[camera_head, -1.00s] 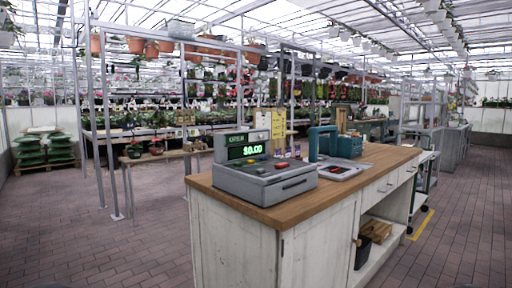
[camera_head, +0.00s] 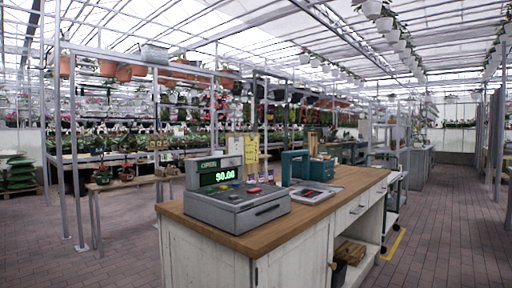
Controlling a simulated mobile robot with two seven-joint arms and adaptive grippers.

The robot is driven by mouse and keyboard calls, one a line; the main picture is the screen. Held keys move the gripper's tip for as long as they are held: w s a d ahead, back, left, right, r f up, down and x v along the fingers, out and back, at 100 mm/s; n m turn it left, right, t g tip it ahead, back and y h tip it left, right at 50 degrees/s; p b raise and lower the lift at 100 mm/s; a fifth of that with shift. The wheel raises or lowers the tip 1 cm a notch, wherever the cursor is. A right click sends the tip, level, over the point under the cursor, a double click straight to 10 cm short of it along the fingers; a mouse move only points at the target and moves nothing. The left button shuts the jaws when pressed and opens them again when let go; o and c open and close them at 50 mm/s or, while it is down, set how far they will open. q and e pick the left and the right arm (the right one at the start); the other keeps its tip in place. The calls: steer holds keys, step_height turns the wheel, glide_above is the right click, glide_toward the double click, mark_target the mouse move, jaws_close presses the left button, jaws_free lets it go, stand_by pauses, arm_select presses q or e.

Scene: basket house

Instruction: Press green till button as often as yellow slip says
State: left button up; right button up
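A grey till (camera_head: 238,205) stands on the near end of a wooden-topped counter (camera_head: 325,196). Neither of my grippers is in view.
A teal holder (camera_head: 296,164) and a flat grey device (camera_head: 313,192) sit right of the till. Plant benches and metal posts stand behind. Brick floor is free left of the counter and along the right aisle (camera_head: 455,225).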

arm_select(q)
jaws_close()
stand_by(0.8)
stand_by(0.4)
